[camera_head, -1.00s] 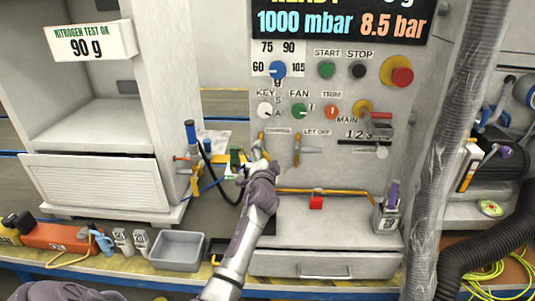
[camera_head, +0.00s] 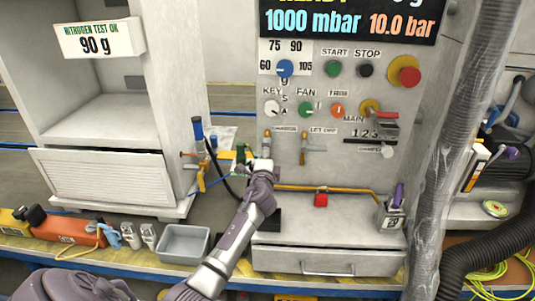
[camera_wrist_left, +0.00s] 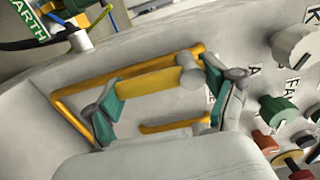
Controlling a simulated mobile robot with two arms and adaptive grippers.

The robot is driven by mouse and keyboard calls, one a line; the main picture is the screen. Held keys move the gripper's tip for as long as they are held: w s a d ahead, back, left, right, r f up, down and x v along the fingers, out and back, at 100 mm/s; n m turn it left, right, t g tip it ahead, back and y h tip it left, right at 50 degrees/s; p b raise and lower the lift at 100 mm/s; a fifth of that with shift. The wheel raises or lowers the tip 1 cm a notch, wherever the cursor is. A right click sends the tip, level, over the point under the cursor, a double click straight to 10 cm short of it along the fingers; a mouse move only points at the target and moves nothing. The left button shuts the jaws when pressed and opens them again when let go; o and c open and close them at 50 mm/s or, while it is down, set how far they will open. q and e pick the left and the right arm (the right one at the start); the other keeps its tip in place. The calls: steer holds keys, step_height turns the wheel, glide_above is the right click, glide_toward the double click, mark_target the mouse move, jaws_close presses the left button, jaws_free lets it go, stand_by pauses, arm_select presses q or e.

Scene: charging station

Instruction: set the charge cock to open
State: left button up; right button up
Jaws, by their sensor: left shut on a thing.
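The charge cock (camera_head: 267,144) is on the grey panel front, under a partly hidden label and left of the similar let-off cock (camera_head: 307,145). My left gripper (camera_head: 262,165) is at its lower end and hides part of it. In the left wrist view the cock's yellow lever (camera_wrist_left: 150,82) lies between the teal fingertips of my left gripper (camera_wrist_left: 162,100), which is shut on it. The lever's exact angle is hard to tell in the head view. My right gripper is not in view.
The display (camera_head: 350,22) above reads 1000 mbar and 10.0 bar. Knobs and a red button (camera_head: 409,76) sit above the cocks. A yellow pipe (camera_head: 335,188) runs below. A blue-topped hose tool (camera_head: 199,135) stands left of my arm. A grey tray (camera_head: 184,243) is at the front.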

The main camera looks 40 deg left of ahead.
arm_select(q)
steer(key=shift+a+r, duration=0.1)
stand_by(0.3)
steer(key=o, duration=1.5)
steer(key=shift+s+d, duration=0.25)
steer(key=v, duration=1.1)
steer(key=shift+s+d, duration=0.1)
steer(key=shift+s, duration=0.05)
